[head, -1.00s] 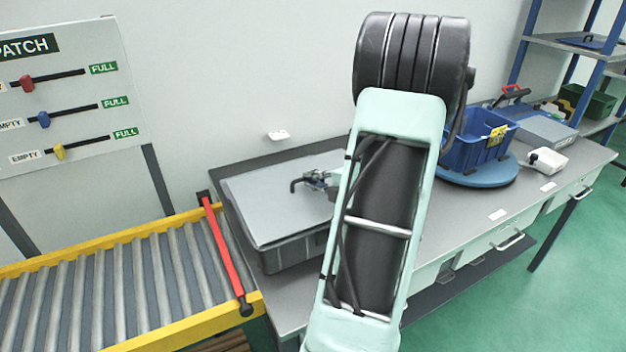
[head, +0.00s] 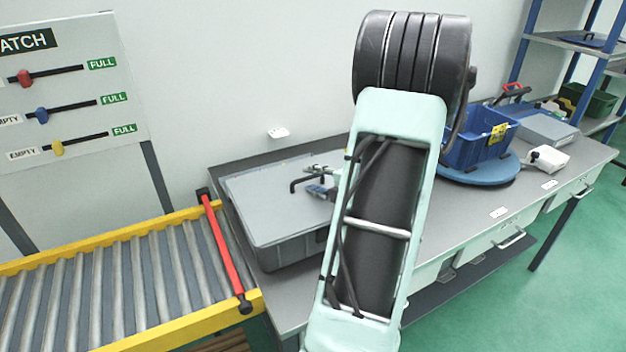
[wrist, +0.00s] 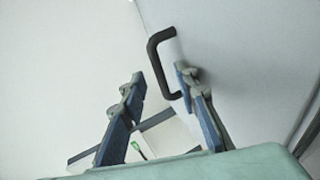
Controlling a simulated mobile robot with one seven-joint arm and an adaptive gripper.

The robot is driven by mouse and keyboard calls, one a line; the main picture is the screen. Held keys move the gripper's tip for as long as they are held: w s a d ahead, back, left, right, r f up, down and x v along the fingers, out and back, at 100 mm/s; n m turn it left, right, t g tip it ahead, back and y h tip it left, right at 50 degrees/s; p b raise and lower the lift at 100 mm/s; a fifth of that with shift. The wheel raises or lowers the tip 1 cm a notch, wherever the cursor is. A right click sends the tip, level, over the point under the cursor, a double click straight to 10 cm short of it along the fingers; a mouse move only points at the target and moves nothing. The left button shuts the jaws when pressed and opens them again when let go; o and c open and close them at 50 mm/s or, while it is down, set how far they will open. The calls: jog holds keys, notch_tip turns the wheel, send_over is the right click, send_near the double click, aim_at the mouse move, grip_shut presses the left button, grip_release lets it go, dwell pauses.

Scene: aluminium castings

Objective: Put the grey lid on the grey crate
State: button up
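The grey lid (head: 262,205) lies flat on top of the grey crate (head: 285,250), covering it, on the bench at the left end. Its black handle (head: 298,183) stands up from the lid near my gripper (head: 319,181). In the wrist view the two blue fingers of my gripper (wrist: 160,78) are spread apart. The handle (wrist: 158,52) shows just beyond the fingertips and is not gripped. My arm hides the right part of the lid and crate in the head view.
A roller conveyor (head: 120,290) with a red bar (head: 227,255) adjoins the bench (head: 450,225) at left. A blue bin (head: 470,150) stands on a round blue turntable (head: 480,176) to the right. A white device (head: 547,158) sits further right. The wall is close behind.

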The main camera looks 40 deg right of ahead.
jog(key=v, duration=1.1)
jog(key=shift+s+r, duration=0.1)
jog(key=shift+s, duration=0.2)
